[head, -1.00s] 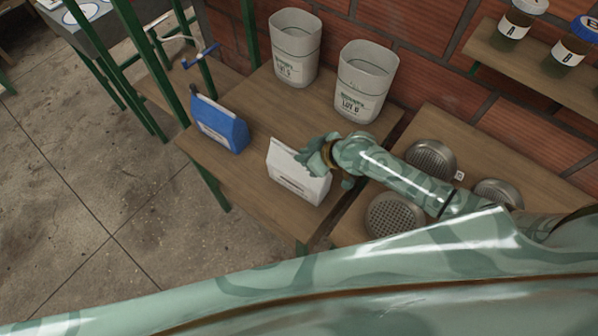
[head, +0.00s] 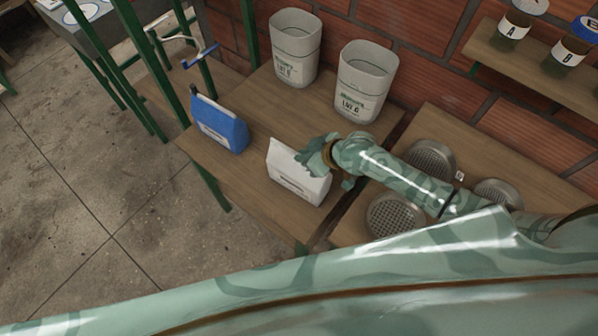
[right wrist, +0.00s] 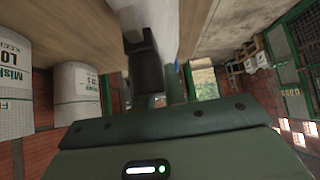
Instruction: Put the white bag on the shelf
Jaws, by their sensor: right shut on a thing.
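The white bag (head: 297,178) stands upright on a wooden surface (head: 245,180), near its front edge, in the middle of the head view. My right gripper (head: 318,158) comes from the right and is shut on the bag's upper part. In the right wrist view, the bag's pale side (right wrist: 165,25) fills the top middle beside a dark finger (right wrist: 142,55). A wooden shelf (head: 515,65) is on the brick wall at the upper right of the head view. My left gripper is not in view.
A blue bag (head: 220,127) stands left of the white bag. Two white bins (head: 296,48) (head: 364,82) stand behind. Several round metal sieves (head: 395,217) lie on the wooden surface at right. Jars (head: 516,27) (head: 568,50) occupy the wall shelf. Green posts (head: 150,65) rise at left.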

